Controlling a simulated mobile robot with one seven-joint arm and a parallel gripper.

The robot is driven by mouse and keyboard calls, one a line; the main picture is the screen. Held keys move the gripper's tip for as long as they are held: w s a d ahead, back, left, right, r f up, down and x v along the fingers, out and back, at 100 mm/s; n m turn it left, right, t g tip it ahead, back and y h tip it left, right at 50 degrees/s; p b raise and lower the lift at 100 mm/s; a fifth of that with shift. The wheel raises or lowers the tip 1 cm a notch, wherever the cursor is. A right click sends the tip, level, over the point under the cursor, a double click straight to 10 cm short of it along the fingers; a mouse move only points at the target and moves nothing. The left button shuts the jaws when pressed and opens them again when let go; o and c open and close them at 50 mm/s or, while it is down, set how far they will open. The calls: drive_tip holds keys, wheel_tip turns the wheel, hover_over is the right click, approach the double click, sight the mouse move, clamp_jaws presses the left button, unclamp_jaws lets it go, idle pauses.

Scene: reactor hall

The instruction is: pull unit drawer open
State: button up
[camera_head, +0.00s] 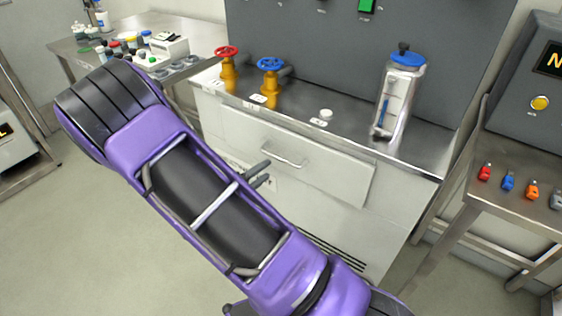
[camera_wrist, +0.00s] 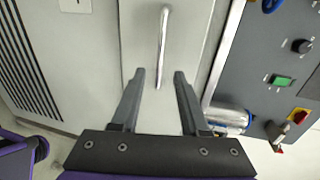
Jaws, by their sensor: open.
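The unit drawer (camera_head: 325,168) is a pale front panel in the white cabinet under the steel counter, and it looks shut. Its metal bar handle (camera_head: 284,156) shows in the head view. In the wrist view the handle (camera_wrist: 163,45) runs up the picture, ahead of the fingertips and between their lines. My gripper (camera_wrist: 159,75) is open and empty, apart from the handle. In the head view only the dark fingers of my gripper (camera_head: 257,172) show beside my purple arm, just below and left of the handle. My arm hides the cabinet's left part.
On the counter (camera_head: 345,142) stand a red-wheel valve (camera_head: 228,68), a blue-wheel valve (camera_head: 270,80) and a clear blue-lidded canister (camera_head: 400,95). A side table (camera_head: 520,212) with small coloured items stands right. A cluttered bench (camera_head: 75,48) stands back left. The left floor is clear.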

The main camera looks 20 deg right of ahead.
sight(280, 160)
drive_tip(key=b+x, duration=0.1)
drive_tip(key=x, duration=0.7)
drive_tip(key=shift+w+d+f, duration=0.1)
drive_tip(key=shift+w+d, duration=0.1)
drive_tip(key=shift+d, duration=0.15)
clamp_jaws()
idle(1.0)
